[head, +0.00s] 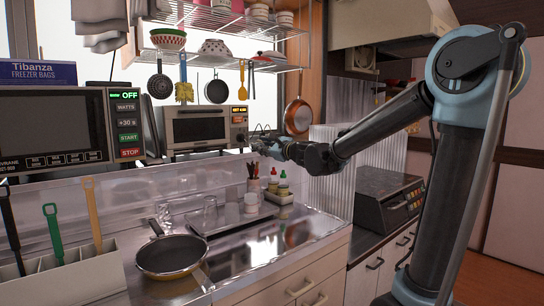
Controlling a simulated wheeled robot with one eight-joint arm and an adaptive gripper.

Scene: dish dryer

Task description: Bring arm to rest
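My arm rises at the right of the head view and reaches leftward across the counter. My gripper (258,143) is at the arm's far end, in front of the right side of the small oven (197,127). It appears above the tray with cups and bottles. The gripper is small and dark against a cluttered background, so I cannot tell whether its fingers are open or shut. No held object is clearly visible.
A wire shelf (230,62) with bowls and hanging utensils is above. A copper pan (298,116) hangs close to my wrist. A tray (236,222) and frying pan (171,256) stand on the steel counter. A ribbed translucent panel (327,178) stands below my forearm.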

